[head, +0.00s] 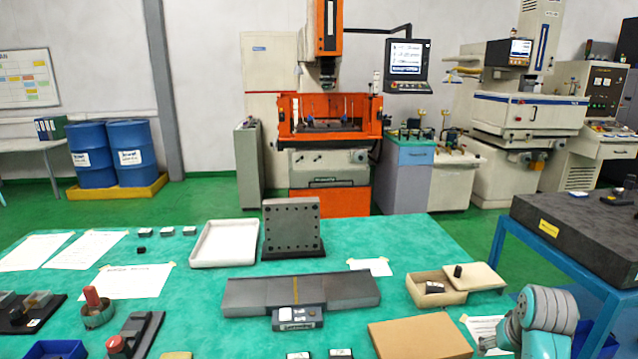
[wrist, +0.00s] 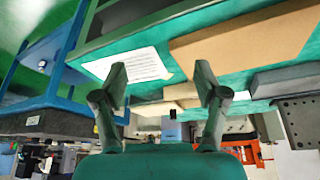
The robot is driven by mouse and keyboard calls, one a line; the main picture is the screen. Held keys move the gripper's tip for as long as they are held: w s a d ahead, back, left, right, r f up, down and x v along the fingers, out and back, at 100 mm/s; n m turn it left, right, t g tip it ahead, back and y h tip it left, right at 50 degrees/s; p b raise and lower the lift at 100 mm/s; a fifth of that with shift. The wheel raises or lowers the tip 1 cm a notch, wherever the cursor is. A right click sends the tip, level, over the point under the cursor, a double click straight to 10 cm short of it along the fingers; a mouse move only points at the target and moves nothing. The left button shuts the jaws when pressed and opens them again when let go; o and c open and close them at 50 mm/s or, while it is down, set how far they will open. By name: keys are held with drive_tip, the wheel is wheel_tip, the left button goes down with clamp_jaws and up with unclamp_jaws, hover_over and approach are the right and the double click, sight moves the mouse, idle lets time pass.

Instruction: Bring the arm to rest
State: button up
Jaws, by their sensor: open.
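My arm shows at the lower right of the head view, as teal and grey links beside the table's right side. My gripper (wrist: 162,90) is seen in the wrist view with its two fingers spread apart and nothing between them. The wrist view is turned over, with the table at the top. The gripper is in the air, apart from the table things. In the head view the gripper's fingers cannot be made out.
The green-covered table (head: 395,245) holds a cardboard piece (head: 420,337), an open box (head: 430,292), a grey block (head: 250,295), a white tray (head: 224,244) and an upright drilled plate (head: 291,228). A granite plate on a blue stand (head: 590,235) is at the right.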

drive_tip(key=s+a+f+t, duration=0.1)
drive_tip(key=s+a+f, duration=0.25)
drive_tip(key=f, duration=0.35)
drive_tip(key=s+a+f+t, duration=0.1)
drive_tip(key=s+a+f, duration=0.1)
drive_tip(key=a+f, duration=0.4)
drive_tip(key=s+a+f+n+t, duration=0.1)
drive_tip(key=s+a+f, duration=0.25)
drive_tip(key=s, duration=0.25)
drive_tip(key=s+a+f+n+t, duration=0.1)
drive_tip(key=s+a+f+t, duration=0.15)
drive_tip(key=s+f, duration=0.25)
drive_tip(key=s+a+r+t, duration=0.15)
drive_tip(key=s+a, duration=0.25)
drive_tip(key=s, duration=0.4)
drive_tip(key=s+a+r+t, duration=0.1)
drive_tip(key=s+a+r, duration=0.15)
drive_tip(key=s, duration=0.55)
drive_tip(key=s+a+r+n+t+y, duration=0.1)
drive_tip(key=s+a+r+n+t, duration=0.1)
drive_tip(key=s+r, duration=0.9)
drive_tip(key=shift+s+a+r+y, duration=0.3)
drive_tip(key=shift+s+a+r, duration=0.05)
drive_tip(key=shift+s+a, duration=0.45)
